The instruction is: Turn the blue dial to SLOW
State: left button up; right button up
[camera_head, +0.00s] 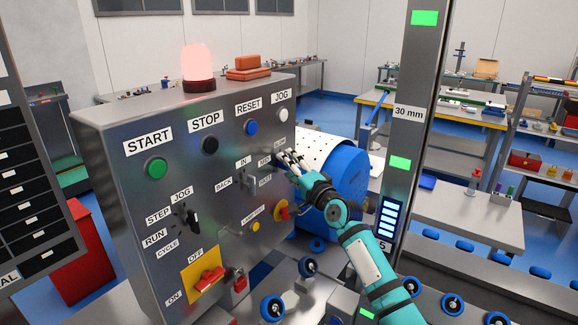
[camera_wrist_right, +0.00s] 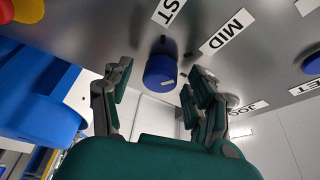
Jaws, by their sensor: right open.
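The blue dial (camera_wrist_right: 160,70) sits on the grey metal control panel (camera_head: 120,215). The gripper is open. I cannot tell whether the fingers touch the dial or where it points. My left gripper is not in view.
A white button (camera_head: 283,114) under JOG and a blue button (camera_head: 251,128) under RESET lie above. A red-and-yellow knob (camera_head: 282,210) is below the gripper. A blue-and-white drum (camera_head: 345,175) stands close behind, and a metal post (camera_head: 405,130) stands to the right.

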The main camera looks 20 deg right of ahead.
jog(key=shift+w, duration=0.15)
jog(key=c, duration=1.1)
jog(key=m+g+p, duration=0.1)
jog(key=m+p, duration=0.2)
jog(key=m+g+p, duration=0.2)
jog(key=m+p, duration=0.1)
jog(key=p, duration=0.1)
jog(key=m+g+p, duration=0.1)
jog(key=m+p, duration=0.3)
jog(key=shift+r, duration=0.35)
jog(key=shift+c, duration=0.2)
jog(key=shift+g, duration=0.3)
jog(key=o, duration=1.1)
jog(key=shift+o, duration=0.2)
